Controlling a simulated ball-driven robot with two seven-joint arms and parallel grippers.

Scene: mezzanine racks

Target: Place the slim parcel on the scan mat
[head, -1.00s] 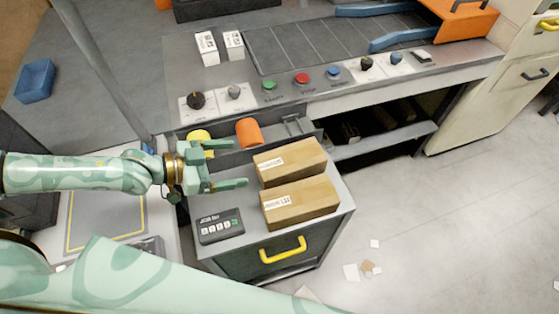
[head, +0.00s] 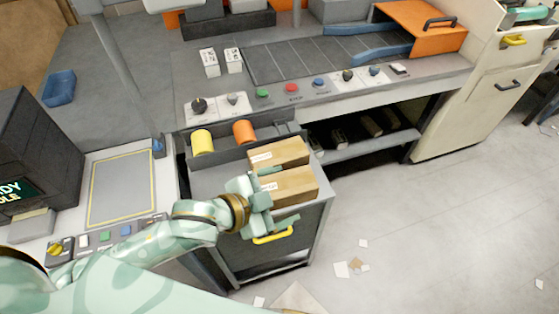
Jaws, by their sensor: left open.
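Two brown cardboard parcels with white labels lie side by side on top of the small grey cart, a far one (head: 287,153) and a near one (head: 298,186). They look alike in size, and I cannot tell which is the slim one. My left gripper (head: 276,187) is open at the left end of the near parcel, its fingers overlapping that end in the picture. It hides part of the near parcel, and contact is unclear. The scan mat, a grey sheet with a yellow border (head: 122,187), lies bare on the bench at the left. My right gripper is out of view.
Yellow (head: 202,141) and orange (head: 244,131) rolls sit in the tray behind the parcels. A dark screen unit (head: 35,150) stands left of the mat, with a button panel (head: 105,237) in front. A conveyor console (head: 290,87) stands behind. Paper scraps litter the floor at right.

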